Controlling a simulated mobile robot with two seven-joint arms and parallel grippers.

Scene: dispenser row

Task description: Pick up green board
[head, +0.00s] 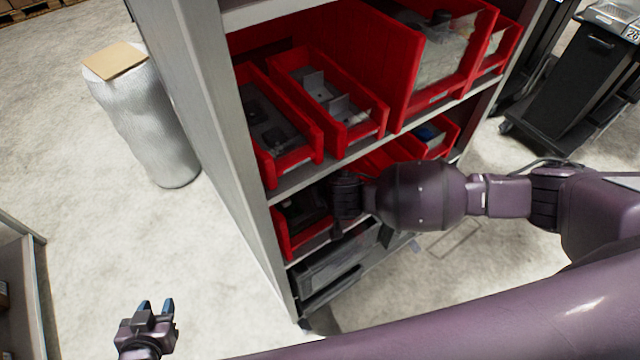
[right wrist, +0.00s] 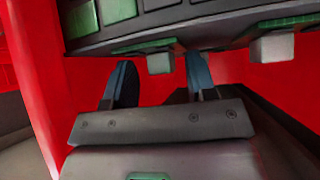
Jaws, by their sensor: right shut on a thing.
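In the right wrist view, the green board (right wrist: 145,47) shows as a green edge with a pale grey block under it, below a dark grey slotted part. My right gripper (right wrist: 159,62) has its two blue-tipped fingers on either side of that block and is shut on the board; the exact contact is partly hidden. In the head view, my right gripper (head: 343,205) reaches into a red bin (head: 287,245) on the lower shelf, and its fingertips and the board are hidden there. My left gripper (head: 156,308) is empty, fingers apart, low at the left over the floor.
Red bins (head: 316,140) with parts fill the shelf (head: 222,130) above my right gripper. The bin's red walls are close around that gripper. A wrapped white column (head: 150,125) with a cardboard piece stands left. Dark carts (head: 570,85) stand at right. Floor between is clear.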

